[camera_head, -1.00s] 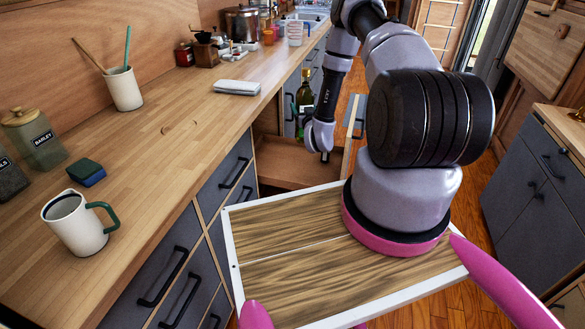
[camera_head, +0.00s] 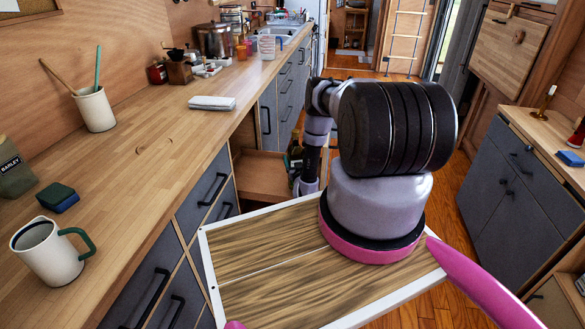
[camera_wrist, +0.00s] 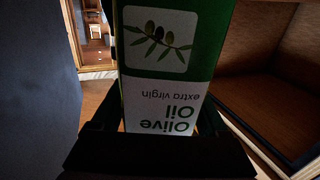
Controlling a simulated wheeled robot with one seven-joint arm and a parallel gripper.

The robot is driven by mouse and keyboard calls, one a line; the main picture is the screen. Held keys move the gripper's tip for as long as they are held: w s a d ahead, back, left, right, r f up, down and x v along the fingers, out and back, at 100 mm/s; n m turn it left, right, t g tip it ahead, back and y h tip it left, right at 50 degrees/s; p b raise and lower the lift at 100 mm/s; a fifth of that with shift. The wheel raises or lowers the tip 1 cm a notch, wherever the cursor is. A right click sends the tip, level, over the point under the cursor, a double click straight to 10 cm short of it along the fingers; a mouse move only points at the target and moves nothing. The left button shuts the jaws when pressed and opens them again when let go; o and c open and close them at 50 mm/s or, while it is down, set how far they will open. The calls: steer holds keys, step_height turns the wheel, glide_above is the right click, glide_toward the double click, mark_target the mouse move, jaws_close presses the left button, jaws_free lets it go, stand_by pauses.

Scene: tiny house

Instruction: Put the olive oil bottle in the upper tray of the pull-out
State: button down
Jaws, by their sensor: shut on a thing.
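The olive oil bottle (camera_wrist: 165,85) fills the middle of the wrist view, green above and white below, its label upside down. My gripper (camera_wrist: 158,112) is shut on it, a dark finger on each side. The pull-out's wooden tray (camera_head: 262,174) stands out from the counter front, just left of my forearm. I cannot tell which tray level it is. In the wrist view a wooden compartment (camera_wrist: 270,95) with a dark edge lies right of the bottle.
The long counter (camera_head: 150,150) runs along the left with a mug (camera_head: 48,252), a sponge (camera_head: 58,197) and a utensil pot (camera_head: 95,108). Grey drawers (camera_head: 212,190) stand below it. A grey cabinet (camera_head: 515,180) is at the right. Wooden floor shows between them.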

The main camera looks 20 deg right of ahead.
steer(key=shift+f, duration=1.9)
jaws_free()
steer(key=shift+f, duration=0.1)
steer(key=v, duration=1.2)
